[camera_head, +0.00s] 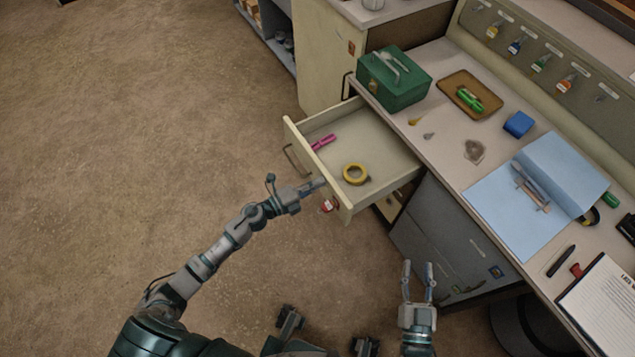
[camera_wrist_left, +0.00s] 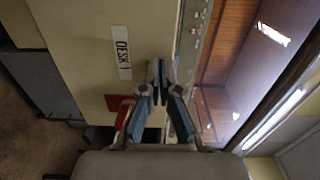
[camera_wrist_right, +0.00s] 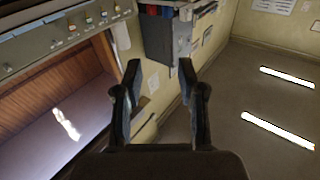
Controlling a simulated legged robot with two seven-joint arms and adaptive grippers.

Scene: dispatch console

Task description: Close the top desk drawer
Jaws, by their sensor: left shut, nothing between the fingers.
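The top desk drawer (camera_head: 392,150) is pulled out from the desk, its front panel (camera_head: 312,168) facing left. A magenta marker (camera_head: 323,142) and a yellow tape roll (camera_head: 355,174) lie inside it. My left gripper (camera_head: 322,183) is shut and empty, at the near part of the drawer front; I cannot tell whether it touches.
A green box (camera_head: 396,88), a brown tray (camera_head: 470,96), a blue block (camera_head: 518,125) and a blue folder (camera_head: 500,215) are on the desktop. A red item (camera_head: 329,205) shows by the drawer front. The floor left of the drawer is clear.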

